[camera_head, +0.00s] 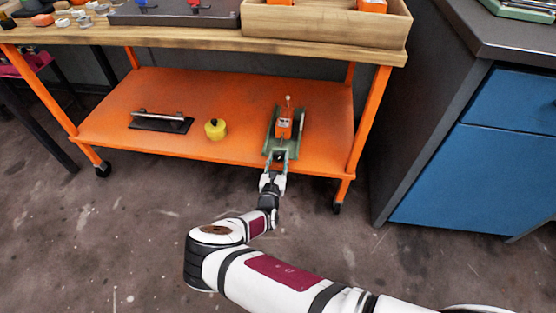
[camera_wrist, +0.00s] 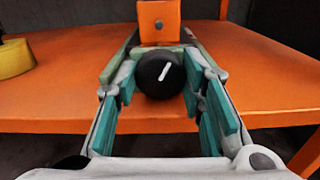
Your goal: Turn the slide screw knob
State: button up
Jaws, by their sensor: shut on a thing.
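The slide screw knob (camera_wrist: 160,75) is round and black with a white line slanting up to the right on its face. It is at the near end of a green slide device (camera_head: 270,131) with an orange block (camera_head: 284,127), on the orange lower shelf. My gripper (camera_wrist: 160,88) reaches in from the front with its teal-padded fingers on the left and right of the knob, shut on it. In the head view my gripper (camera_head: 274,165) covers the knob.
A yellow round object (camera_head: 215,129) and a black plate with a metal bar (camera_head: 161,121) lie left on the shelf (camera_head: 105,118). The wooden tabletop (camera_head: 190,43) is above. An orange leg (camera_head: 367,125) and blue cabinet (camera_head: 480,165) stand right.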

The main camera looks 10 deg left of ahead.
jog(key=shift+n, duration=2.1)
jog(key=o, duration=1.2)
jog(key=shift+c, duration=0.2)
jog(key=s, duration=1.2)
jog(key=shift+a, duration=0.2)
